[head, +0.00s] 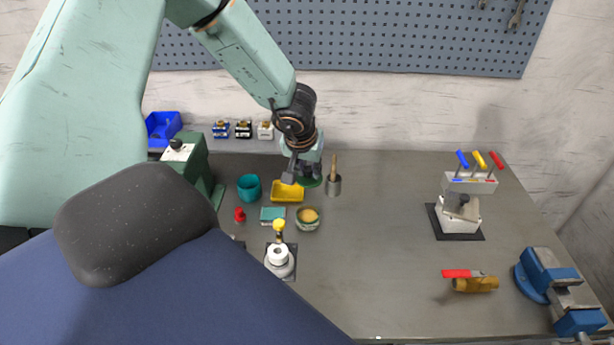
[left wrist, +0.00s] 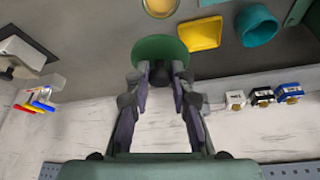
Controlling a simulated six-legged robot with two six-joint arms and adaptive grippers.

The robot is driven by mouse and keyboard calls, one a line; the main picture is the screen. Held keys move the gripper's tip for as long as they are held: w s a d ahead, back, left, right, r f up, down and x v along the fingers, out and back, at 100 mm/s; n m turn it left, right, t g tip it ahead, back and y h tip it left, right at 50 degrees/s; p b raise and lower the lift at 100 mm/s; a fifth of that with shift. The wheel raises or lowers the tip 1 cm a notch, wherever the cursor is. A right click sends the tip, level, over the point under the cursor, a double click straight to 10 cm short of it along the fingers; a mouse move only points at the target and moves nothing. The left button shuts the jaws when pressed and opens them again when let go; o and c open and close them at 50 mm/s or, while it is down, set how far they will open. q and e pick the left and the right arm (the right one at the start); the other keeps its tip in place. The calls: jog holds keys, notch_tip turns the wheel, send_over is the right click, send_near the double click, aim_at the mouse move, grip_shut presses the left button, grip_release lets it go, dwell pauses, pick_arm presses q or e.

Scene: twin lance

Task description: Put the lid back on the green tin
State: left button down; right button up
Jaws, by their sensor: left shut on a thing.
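The green lid (head: 309,182) is a flat round disc at the fingertips of my left gripper (head: 304,174), near the back of the bench. In the left wrist view the lid (left wrist: 158,47) shows at the tips of both fingers, and the left gripper (left wrist: 161,70) is shut on it. The green tin (head: 307,225) stands open on the bench, nearer the front than the lid, with yellowish contents showing. Part of the tin (left wrist: 160,8) shows at the top edge of the left wrist view. The lid is apart from the tin. My right gripper is not in view.
A yellow tray (head: 287,196) and teal cup (head: 249,187) stand left of the lid, a grey pot (head: 333,187) close on its right. The bench's middle is clear; a blue vise (head: 545,270) stands far right.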

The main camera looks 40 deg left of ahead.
aim_at(306, 181)
pick_arm(q)
notch_tip(306, 181, down, 6)
jog(key=shift+a+r+b, duration=0.1)
jog(key=shift+a+b, duration=0.05)
jog(key=shift+b, duration=1.1)
jog(key=shift+a+f, duration=0.2)
jog(key=shift+f, duration=0.05)
jog(key=shift+s+d+f+b, duration=0.1)
jog(key=shift+d+b, duration=0.15)
jog(key=shift+b, duration=0.2)
notch_tip(306, 181, down, 3)
jog(key=b, duration=0.3)
jog(key=shift+a, duration=0.15)
jog(key=shift+f+b, duration=0.1)
jog(key=shift+b, duration=0.45)
jog(key=shift+f+b, duration=0.2)
jog(key=shift+b, duration=0.2)
jog(key=shift+d+f+b, duration=0.3)
jog(key=shift+f, duration=0.45)
jog(key=shift+a+f, duration=0.3)
jog(key=shift+f, duration=0.1)
jog(key=shift+d+r, duration=0.2)
jog(key=shift+d, duration=0.05)
